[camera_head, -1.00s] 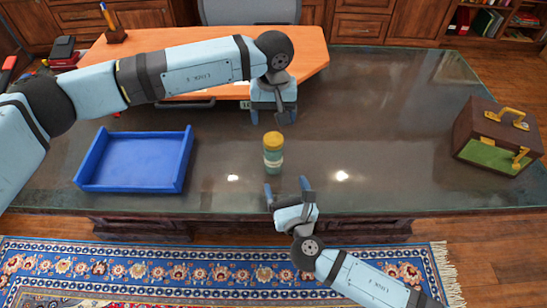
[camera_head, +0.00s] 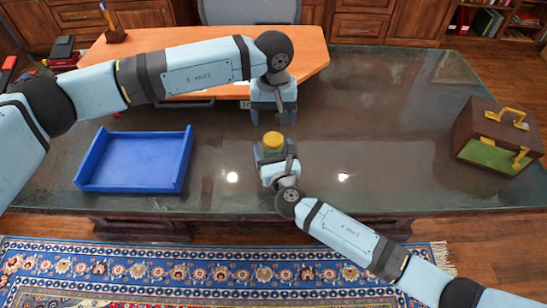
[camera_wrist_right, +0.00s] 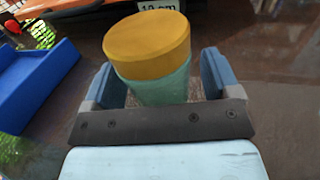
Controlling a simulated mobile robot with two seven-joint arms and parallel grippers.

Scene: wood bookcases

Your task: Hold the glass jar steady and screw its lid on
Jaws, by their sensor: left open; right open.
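The glass jar (camera_wrist_right: 162,88) is greenish and stands upright on the desk, with its yellow lid (camera_head: 273,139) sitting on top. In the head view my right gripper hides most of the jar body. My right gripper (camera_head: 272,148) is open, with its fingers on either side of the jar; in the right wrist view the gripper (camera_wrist_right: 165,78) shows a gap between each finger and the glass. My left gripper (camera_head: 273,120) is open and empty, behind and above the jar, pointing down. I cannot tell whether the lid is threaded tight.
A blue tray (camera_head: 88,180) lies left on the dark glass-topped desk (camera_head: 380,120). A brown case (camera_head: 478,153) with yellow handles stands at the right. An orange surface (camera_head: 310,60) is behind my left gripper. The desk between jar and case is clear.

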